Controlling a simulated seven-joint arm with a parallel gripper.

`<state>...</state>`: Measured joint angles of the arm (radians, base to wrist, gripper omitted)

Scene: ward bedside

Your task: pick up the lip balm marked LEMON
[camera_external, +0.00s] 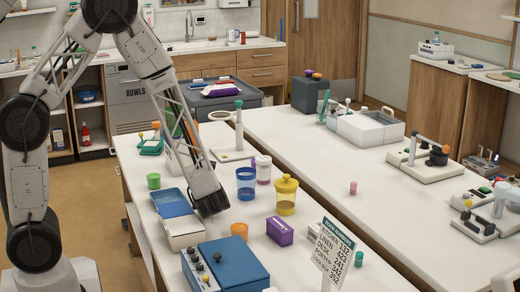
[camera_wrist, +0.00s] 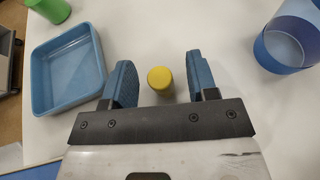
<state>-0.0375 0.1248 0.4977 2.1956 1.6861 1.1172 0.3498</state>
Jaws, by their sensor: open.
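A small yellow cylinder (camera_wrist: 160,78), seen end-on from above, stands on the white table in the wrist view. No LEMON marking is readable, so I cannot confirm that it is the lip balm. My gripper (camera_wrist: 163,82) is open, with one blue-padded finger on each side of the cylinder and a visible gap on both sides. In the external view my gripper (camera_external: 211,206) is low over the near table, and the small cylinder is hidden there.
A blue tray (camera_wrist: 45,108) lies left of my gripper and a blue translucent cup (camera_wrist: 284,45) stands to its right. A green cup (camera_external: 153,181), yellow-lidded jar (camera_external: 286,200), orange cup (camera_external: 239,230) and purple box (camera_external: 280,232) are nearby. The far table (camera_external: 300,146) has free room.

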